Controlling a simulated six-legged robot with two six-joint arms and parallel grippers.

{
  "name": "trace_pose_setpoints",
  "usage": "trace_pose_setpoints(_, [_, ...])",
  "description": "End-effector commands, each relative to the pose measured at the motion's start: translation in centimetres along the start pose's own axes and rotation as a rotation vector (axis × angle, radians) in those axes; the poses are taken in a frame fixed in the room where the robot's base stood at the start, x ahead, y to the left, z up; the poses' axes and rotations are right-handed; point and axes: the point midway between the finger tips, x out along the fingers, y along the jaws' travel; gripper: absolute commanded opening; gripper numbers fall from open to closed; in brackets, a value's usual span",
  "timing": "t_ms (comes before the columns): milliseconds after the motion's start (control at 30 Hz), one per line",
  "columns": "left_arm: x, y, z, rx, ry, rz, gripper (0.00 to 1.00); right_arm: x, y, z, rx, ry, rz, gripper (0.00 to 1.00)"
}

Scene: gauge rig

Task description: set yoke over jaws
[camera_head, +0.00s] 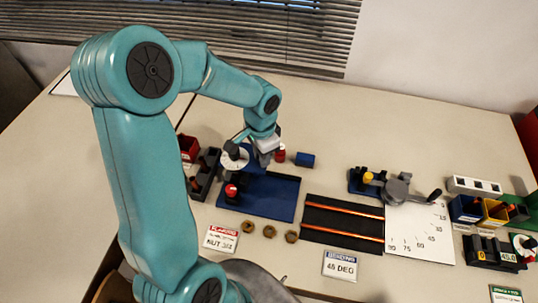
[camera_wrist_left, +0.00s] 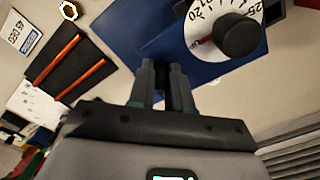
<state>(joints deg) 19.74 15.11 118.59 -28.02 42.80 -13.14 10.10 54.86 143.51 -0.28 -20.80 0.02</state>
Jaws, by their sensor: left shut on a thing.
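My left gripper (camera_head: 264,153) is over the back of the blue plate (camera_head: 272,198), right beside a white dial disc (camera_head: 235,160) with a dark knob. In the left wrist view its fingers (camera_wrist_left: 165,72) are shut on a narrow dark part, which I take to be the yoke; the fingers hide most of it. The dial (camera_wrist_left: 220,28), with its black knob, shows close to the right of the fingertips. A red knob (camera_head: 231,190) is at the plate's left front. I cannot make out the jaws clearly. My right gripper is not in view.
A black rack (camera_head: 205,174) stands left of the plate. A blue block (camera_head: 305,160) and a red piece (camera_head: 280,154) are behind it. Several brass nuts (camera_head: 269,231) lie in front. A black mat (camera_head: 342,223) with copper rods and a bending tool (camera_head: 397,187) are to the right.

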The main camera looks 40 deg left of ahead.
Motion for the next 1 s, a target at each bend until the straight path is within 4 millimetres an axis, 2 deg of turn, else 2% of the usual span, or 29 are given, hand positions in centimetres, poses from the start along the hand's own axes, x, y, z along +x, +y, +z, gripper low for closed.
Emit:
trace_pose_setpoints(100, [-0.2, -0.3, 0.1, -0.001, -0.002, -0.007, 0.0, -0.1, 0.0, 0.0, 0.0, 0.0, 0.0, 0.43])
trace_pose_setpoints(133, [-0.2, -0.3, 0.1, -0.001, -0.003, -0.007, 0.28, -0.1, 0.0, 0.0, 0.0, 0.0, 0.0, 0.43])
trace_pose_setpoints(200, [-0.2, -0.3, 0.1, -0.002, -0.003, -0.007, 0.44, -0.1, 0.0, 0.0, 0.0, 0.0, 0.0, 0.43])
trace_pose_setpoints(467, [-0.2, -0.2, 0.1, -0.001, -0.002, -0.004, 0.44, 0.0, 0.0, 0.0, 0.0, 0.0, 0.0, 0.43])
trace_pose_setpoints(567, [-0.7, -0.2, 0.0, -0.002, -0.001, -0.005, 0.44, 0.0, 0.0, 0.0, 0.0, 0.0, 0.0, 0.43])
trace_pose_setpoints(733, [-3.9, -0.2, 0.0, -0.002, 0.005, -0.007, 0.44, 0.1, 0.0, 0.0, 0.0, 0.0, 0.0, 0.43])
trace_pose_setpoints(1000, [-11.1, -0.2, 0.1, -0.002, 0.006, -0.007, 0.44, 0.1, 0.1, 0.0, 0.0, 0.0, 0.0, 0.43])
